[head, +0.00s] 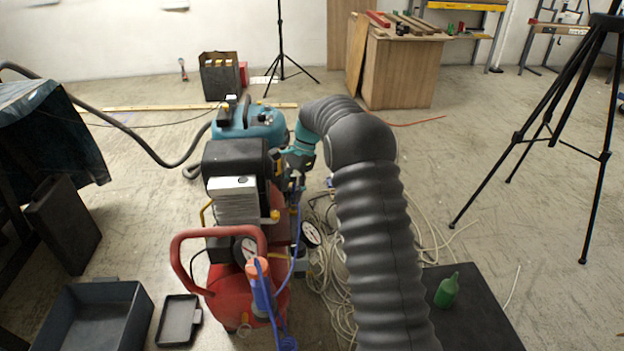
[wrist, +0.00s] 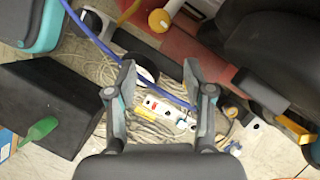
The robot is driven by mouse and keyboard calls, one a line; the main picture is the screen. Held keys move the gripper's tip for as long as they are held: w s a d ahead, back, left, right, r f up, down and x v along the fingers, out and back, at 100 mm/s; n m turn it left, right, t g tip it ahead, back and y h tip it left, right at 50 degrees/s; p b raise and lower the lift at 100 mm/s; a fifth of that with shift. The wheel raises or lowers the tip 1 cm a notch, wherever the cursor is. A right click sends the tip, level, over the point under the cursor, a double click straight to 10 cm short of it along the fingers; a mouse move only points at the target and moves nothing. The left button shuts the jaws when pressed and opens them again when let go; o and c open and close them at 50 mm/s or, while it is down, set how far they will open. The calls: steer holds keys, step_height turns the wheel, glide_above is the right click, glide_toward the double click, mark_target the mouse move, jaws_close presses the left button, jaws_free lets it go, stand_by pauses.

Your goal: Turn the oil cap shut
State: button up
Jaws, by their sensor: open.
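The compressor (head: 236,200) stands in the middle of the head view, with a red tank (head: 225,290) low down. A small yellow knob (head: 275,216) on its right side looks like the oil cap. In the wrist view a yellow round cap (wrist: 160,21) on a pale stem, likely the same one, lies above and apart from the fingertips. I cannot tell how far it is turned. My gripper (wrist: 158,82) is open with nothing between its fingers. In the head view my arm reaches to the compressor's right side, and the fingers are hard to make out there.
A blue hose (wrist: 95,35) runs close to the left finger. A power strip (wrist: 163,104) and coiled cable lie on the floor below. A green bottle (head: 447,290) stands on a black slab (head: 475,320). A tripod (head: 560,120) stands at right. Open floor lies behind.

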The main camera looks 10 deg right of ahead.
steer(key=w+d, duration=0.4)
steer(key=d, duration=0.3)
steer(key=shift+d, duration=0.35)
